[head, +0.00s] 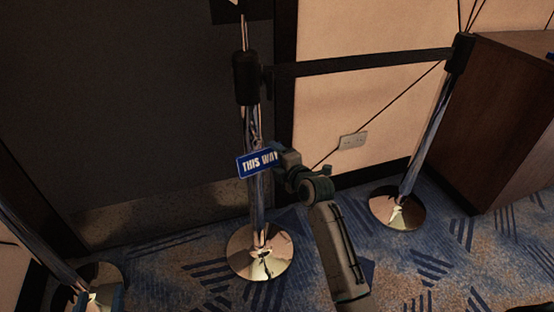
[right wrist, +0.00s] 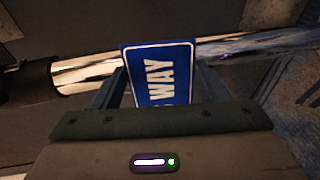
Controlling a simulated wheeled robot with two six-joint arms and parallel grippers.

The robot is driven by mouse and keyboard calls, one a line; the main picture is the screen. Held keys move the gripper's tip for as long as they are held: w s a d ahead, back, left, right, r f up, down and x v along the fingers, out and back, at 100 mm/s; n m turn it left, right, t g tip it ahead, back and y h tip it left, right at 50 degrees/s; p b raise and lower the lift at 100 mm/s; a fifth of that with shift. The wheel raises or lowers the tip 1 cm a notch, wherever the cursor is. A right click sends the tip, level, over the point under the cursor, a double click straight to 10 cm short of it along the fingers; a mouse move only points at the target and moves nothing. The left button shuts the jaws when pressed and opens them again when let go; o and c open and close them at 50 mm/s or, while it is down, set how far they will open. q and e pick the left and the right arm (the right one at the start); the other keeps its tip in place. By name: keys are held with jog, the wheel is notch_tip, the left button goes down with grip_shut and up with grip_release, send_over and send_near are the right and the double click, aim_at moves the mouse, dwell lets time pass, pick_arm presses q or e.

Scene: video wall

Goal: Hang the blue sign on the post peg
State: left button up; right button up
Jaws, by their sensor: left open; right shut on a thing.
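The blue sign (head: 257,162) reads "THIS WAY" in white and is slightly tilted. My right gripper (head: 279,157) is shut on its right side in the head view. In the right wrist view the sign (right wrist: 160,75) is between my fingers, with the chrome post (right wrist: 90,72) behind it. In the head view the sign is in front of the middle post (head: 257,212), below its black head (head: 246,77). A thin loop shows just above the sign. I cannot make out the peg clearly. My left gripper (head: 99,300) is open at the bottom left, only its fingertips showing.
A black belt (head: 365,63) runs from the middle post to a right post (head: 427,140). A left post (head: 40,240) leans into view near my left gripper. A wooden cabinet (head: 510,120) stands at the right. Carpet is open between the round bases.

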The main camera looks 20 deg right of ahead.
dwell(0.3)
jog(key=o, duration=1.3)
jog(key=shift+p+v, duration=0.75)
jog(key=shift+v, duration=0.7)
jog(key=p+v, duration=0.2)
jog(key=v, duration=0.3)
jog(key=shift+s, duration=0.1)
